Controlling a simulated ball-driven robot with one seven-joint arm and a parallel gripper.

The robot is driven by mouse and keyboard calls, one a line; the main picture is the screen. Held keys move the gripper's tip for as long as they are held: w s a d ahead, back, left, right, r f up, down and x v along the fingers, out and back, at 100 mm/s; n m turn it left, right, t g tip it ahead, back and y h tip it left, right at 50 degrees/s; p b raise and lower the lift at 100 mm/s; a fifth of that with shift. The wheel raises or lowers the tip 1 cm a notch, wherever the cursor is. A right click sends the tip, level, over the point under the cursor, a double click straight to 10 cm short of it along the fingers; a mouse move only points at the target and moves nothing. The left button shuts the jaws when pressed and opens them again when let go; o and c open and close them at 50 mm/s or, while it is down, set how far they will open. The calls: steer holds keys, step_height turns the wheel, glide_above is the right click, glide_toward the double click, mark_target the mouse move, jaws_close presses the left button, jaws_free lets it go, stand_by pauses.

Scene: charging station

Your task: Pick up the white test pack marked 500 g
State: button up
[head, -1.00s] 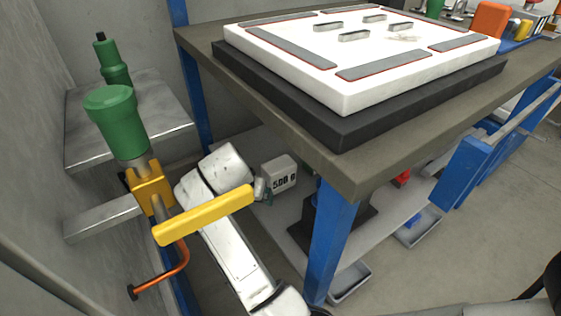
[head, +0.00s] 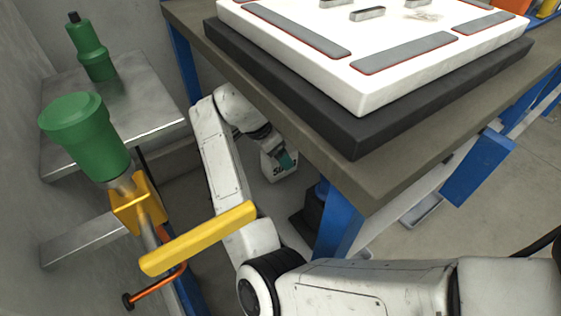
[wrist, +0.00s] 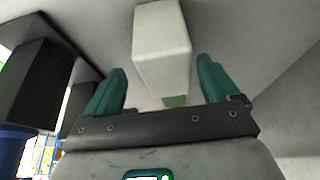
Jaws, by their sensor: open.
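The white test pack (head: 272,172) is a small pale block on the lower shelf under the bench. In the head view my gripper (head: 284,158) is at its upper side and hides part of its dark marking, which I cannot read in full. In the wrist view the pack (wrist: 162,50) stands ahead, roughly centred between the two teal fingers of my gripper (wrist: 161,70). The fingers are apart, with gaps on both sides of the pack. A small green patch shows at the pack's near end. I cannot tell whether a finger touches it.
The bench top (head: 375,195) overhangs the pack, and a blue leg (head: 338,225) stands to its right. A yellow lever (head: 200,238) and a green cylinder (head: 85,135) are at the left. A dark block (wrist: 35,85) is left in the wrist view.

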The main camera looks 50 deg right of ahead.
steer(key=b+x, duration=0.1)
steer(key=x, duration=0.1)
steer(key=b+x, duration=0.2)
steer(key=x, duration=0.1)
steer(key=shift+w+d+f+b, duration=0.25)
steer(key=shift+d+f+b, duration=0.05)
steer(key=shift+d, duration=0.05)
steer(key=shift+r, duration=0.1)
steer(key=c, duration=1.5)
